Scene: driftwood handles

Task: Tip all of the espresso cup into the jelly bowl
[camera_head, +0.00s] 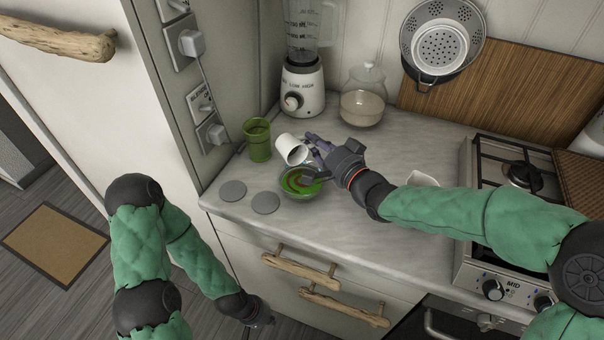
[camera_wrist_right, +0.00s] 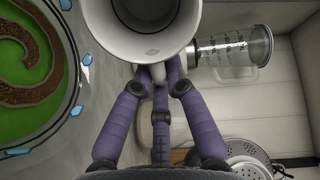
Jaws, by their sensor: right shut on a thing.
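The white espresso cup (camera_head: 292,149) is tilted above the far side of the jelly bowl, its mouth facing down towards the bowl. My right gripper (camera_head: 314,146) is shut on it; in the right wrist view its purple fingers meet at the handle below the cup (camera_wrist_right: 130,42). The cup's pale inside shows a small faint mark there. The glass jelly bowl (camera_head: 288,189) stands on the counter and holds green jelly with a reddish-brown swirl; it also shows in the wrist view (camera_wrist_right: 76,62). My left gripper (camera_head: 259,318) hangs low before the drawers, its fingers unclear.
A green tumbler (camera_head: 258,141) stands left of the cup. Two grey coasters (camera_head: 265,203) lie left of the bowl. A blender (camera_head: 302,88) and a lidded glass jar (camera_head: 363,98) stand behind. The stove (camera_head: 492,262) is at right; the front counter is clear.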

